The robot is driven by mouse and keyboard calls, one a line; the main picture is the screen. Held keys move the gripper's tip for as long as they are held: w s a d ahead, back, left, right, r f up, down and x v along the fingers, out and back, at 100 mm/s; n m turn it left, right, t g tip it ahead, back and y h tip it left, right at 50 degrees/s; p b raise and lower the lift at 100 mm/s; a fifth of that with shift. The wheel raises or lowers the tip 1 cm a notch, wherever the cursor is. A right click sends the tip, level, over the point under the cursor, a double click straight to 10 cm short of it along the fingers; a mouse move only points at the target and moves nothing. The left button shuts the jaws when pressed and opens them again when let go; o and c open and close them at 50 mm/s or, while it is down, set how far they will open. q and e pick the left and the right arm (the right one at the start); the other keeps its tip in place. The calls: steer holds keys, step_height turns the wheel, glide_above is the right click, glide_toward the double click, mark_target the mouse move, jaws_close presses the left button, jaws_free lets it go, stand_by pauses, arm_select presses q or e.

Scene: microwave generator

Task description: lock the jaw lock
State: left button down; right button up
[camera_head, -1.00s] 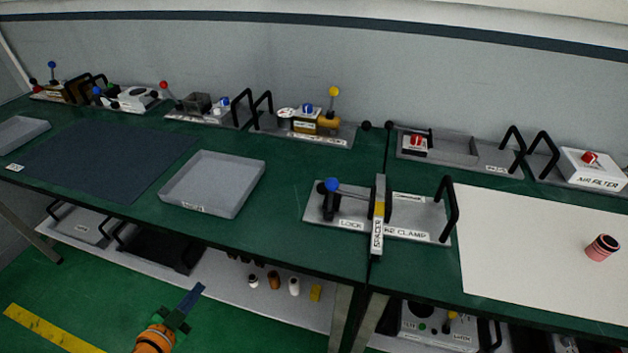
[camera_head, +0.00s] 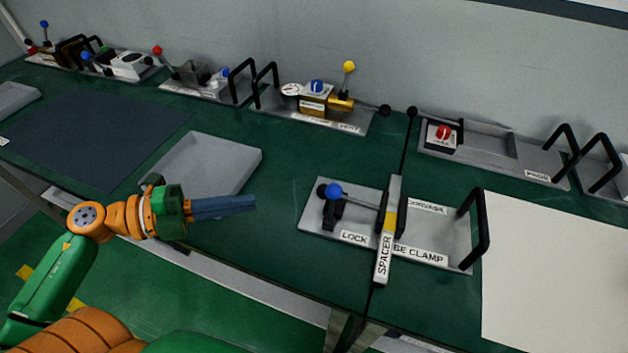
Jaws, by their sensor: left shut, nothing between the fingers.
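The jaw clamp plate (camera_head: 312,219) lies on the green bench, right of the picture's centre. It bears a LOCK label, a CLAMP label and a black handle (camera_head: 485,228) at its right end. The lock lever with a blue knob (camera_head: 333,191) stands at the plate's left, its thin rod pointing right toward the jaw. A white bar marked SPACER (camera_head: 384,258) lies across the plate by the jaw and overhangs its front edge. My left gripper (camera_head: 254,203) is shut and empty, pointing right, above the bench and left of the plate, apart from it. My right gripper is not in view.
A grey tray (camera_head: 235,160) lies behind my left gripper. A dark mat (camera_head: 90,150) is at the left and a white sheet (camera_head: 560,270) at the right. Fixtures with a yellow knob (camera_head: 349,66) and a red knob (camera_head: 443,132) line the back. Green bench between gripper and plate is clear.

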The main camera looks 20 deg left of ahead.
mark_target(326, 193)
arm_select(q)
steer(key=p+x, duration=0.1)
steer(key=x, duration=0.2)
steer(key=p+x, duration=0.1)
steer(key=x, duration=0.3)
steer(key=p+x, duration=0.1)
steer(key=x, duration=0.3)
steer(key=shift+d+r, duration=0.2)
steer(key=shift+r, duration=0.05)
steer(key=shift+d+f, duration=0.15)
steer(key=shift+d, duration=0.25)
steer(key=shift+w+f, duration=0.1)
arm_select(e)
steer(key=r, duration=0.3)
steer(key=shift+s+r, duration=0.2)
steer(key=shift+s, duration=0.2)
arm_select(q)
steer(key=shift+w, duration=0.1)
